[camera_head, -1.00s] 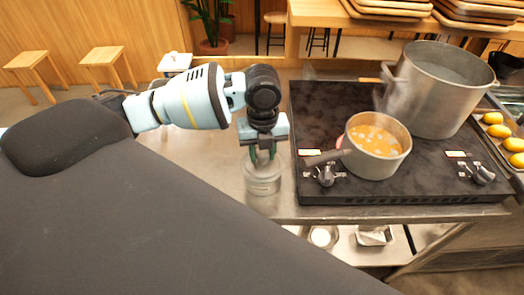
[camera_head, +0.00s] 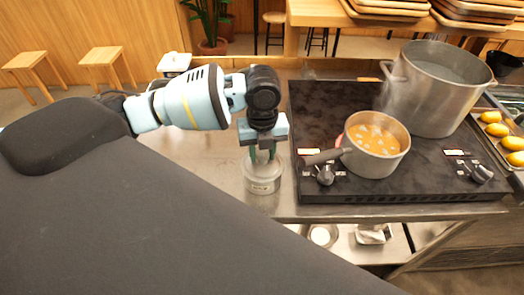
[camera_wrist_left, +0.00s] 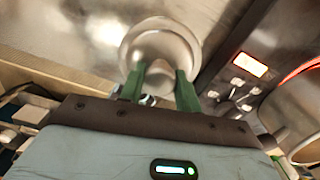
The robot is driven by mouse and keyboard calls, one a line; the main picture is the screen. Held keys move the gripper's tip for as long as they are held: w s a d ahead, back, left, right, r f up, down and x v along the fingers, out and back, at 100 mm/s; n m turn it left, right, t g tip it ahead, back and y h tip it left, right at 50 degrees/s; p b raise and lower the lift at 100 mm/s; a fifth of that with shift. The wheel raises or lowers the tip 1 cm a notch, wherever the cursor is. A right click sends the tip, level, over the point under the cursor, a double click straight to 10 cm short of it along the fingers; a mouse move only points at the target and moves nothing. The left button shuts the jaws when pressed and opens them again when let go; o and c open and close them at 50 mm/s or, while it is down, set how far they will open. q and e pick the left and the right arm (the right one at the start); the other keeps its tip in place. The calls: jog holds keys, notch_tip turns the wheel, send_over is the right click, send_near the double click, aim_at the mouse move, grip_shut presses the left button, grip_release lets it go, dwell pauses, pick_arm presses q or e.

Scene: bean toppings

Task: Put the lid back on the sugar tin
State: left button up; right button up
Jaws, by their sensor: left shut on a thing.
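The sugar tin (camera_head: 262,185) is a round silver tin standing upright on the steel counter, just left of the stove. My left gripper (camera_head: 262,156) points straight down over its top. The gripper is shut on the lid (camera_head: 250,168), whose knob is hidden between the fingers. In the left wrist view, the green fingers (camera_wrist_left: 160,85) meet the middle of the round pale lid (camera_wrist_left: 160,38). The lid appears to sit on or right at the tin's rim; I cannot tell whether it is fully seated. My right gripper is not in view.
A black stove (camera_head: 320,110) stands close on the right, with a saucepan (camera_head: 375,150) of beans whose handle points toward the tin. A large pot (camera_head: 437,95) stands behind it. The steel counter (camera_head: 215,150) left of the tin is clear.

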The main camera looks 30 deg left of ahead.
pick_arm(q)
jog(key=shift+f, duration=0.15)
dwell(0.4)
jog(key=o, duration=1.7)
jog(key=shift+r, duration=3.5)
grip_shut()
